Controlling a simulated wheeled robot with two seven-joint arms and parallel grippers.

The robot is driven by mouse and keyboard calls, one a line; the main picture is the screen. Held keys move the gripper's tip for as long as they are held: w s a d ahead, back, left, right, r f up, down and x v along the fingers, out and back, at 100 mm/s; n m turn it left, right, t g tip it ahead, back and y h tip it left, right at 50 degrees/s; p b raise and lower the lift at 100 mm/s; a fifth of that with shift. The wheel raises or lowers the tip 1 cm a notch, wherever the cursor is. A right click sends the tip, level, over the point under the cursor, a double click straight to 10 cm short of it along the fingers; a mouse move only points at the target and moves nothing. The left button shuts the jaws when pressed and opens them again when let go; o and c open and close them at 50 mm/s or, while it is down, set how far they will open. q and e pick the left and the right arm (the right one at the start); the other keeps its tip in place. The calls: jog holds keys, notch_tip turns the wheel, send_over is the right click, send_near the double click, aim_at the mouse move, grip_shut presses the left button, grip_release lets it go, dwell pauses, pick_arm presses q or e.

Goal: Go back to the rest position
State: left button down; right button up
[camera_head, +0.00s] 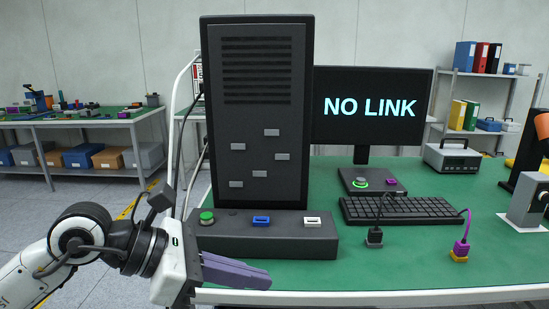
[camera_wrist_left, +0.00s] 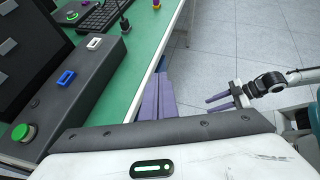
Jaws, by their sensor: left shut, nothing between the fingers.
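My left gripper (camera_head: 236,272) is at the front edge of the green table (camera_head: 310,275), in front of the dark console box (camera_head: 265,246). Its purple fingers are shut together with nothing between them. In the left wrist view its fingers (camera_wrist_left: 157,96) lie beside the table edge, over the floor side. My right gripper (camera_wrist_left: 218,102) shows in the left wrist view, out over the floor, with its two purple fingers apart and nothing visible between them. It does not show in the head view.
The console carries a green button (camera_head: 206,217), a blue port (camera_head: 261,220) and a white port (camera_head: 312,221). A dark tower (camera_head: 258,110) stands behind it. A black plug (camera_head: 374,237) and a purple-yellow plug (camera_head: 460,250) stand on the table. A monitor (camera_head: 370,106) reads "NO LINK".

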pick_arm(q)
jog(key=s+d+n+g+h, duration=0.2)
jog(key=s+d+n+h, duration=0.1)
jog(key=s+d+h, duration=0.15)
jog(key=w+a+f+n+t, duration=0.1)
jog(key=w+a+n+t, duration=0.2)
jog(key=n+t, duration=0.6)
jog(key=w+a+f+n+t, duration=0.15)
jog(key=n+t, duration=0.25)
jog(key=n, duration=0.9)
jog(key=s+a+f+n+y, duration=0.2)
jog(key=a+f+n+y, duration=0.3)
jog(key=f+n, duration=0.45)
jog(key=s+a+f+n+y, duration=0.1)
jog(key=a+f+n+y, duration=0.5)
jog(key=f, duration=0.7)
jog(key=s+a+f+n+g+y, duration=0.1)
jog(key=s+f+n+g, duration=0.5)
jog(key=s+f, duration=0.8)
jog(key=shift+s+f+n+y, duration=0.2)
jog(key=shift+s+n+y, duration=0.05)
jog(key=shift+n+y, duration=0.2)
pick_arm(e)
jog(key=shift+s+d+f, duration=0.3)
jog(key=shift+s+f, duration=0.1)
jog(key=shift+s, duration=0.1)
